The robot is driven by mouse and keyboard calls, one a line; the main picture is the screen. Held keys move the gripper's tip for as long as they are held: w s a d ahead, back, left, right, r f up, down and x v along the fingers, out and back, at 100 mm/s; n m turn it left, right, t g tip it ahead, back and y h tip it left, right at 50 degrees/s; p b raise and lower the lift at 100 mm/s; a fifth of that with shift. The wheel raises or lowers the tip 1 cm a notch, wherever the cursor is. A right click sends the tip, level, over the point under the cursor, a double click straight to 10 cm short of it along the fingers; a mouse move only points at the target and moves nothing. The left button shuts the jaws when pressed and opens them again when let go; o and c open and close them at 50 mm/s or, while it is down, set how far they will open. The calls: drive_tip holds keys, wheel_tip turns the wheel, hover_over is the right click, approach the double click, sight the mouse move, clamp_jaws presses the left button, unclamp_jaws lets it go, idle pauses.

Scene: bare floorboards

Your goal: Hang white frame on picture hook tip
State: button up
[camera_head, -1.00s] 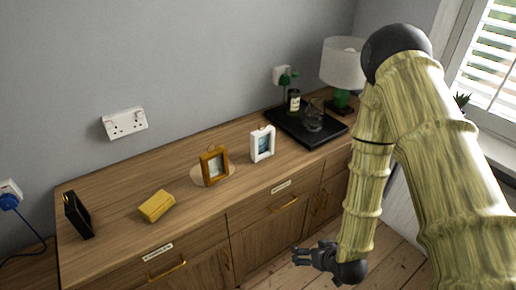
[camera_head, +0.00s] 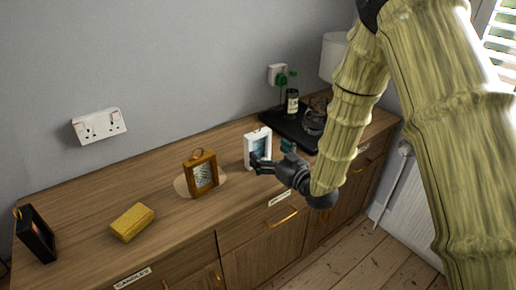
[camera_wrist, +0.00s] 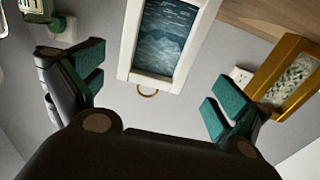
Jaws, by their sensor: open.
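The white frame (camera_head: 250,146) stands upright on the wooden sideboard, partly hidden by my gripper in the head view. In the wrist view the white frame (camera_wrist: 127,50) appears upside down, with a dark blue picture and a small brass ring (camera_wrist: 148,92) on its top edge. My gripper (camera_head: 274,154) is in front of the white frame, open and empty. In the wrist view its green-padded fingers (camera_wrist: 155,93) are spread wide, with the frame's ring edge showing between them. I cannot make out a picture hook on the wall in either view.
A wooden frame (camera_head: 187,184) stands left of the white one, on a pale round mat. Farther left are a yellow block (camera_head: 132,222) and a black frame (camera_head: 37,236). A black tray (camera_head: 277,118) with a bottle is behind right. A wall socket (camera_head: 99,126) is at left.

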sight(258, 142)
drive_tip(key=shift+d+p+x, duration=0.25)
drive_tip(key=shift+p+x, duration=0.25)
drive_tip(key=shift+x, duration=2.75)
drive_tip(key=shift+w+f, duration=0.1)
drive_tip(key=shift+w, duration=0.1)
drive_tip(key=c, duration=1)
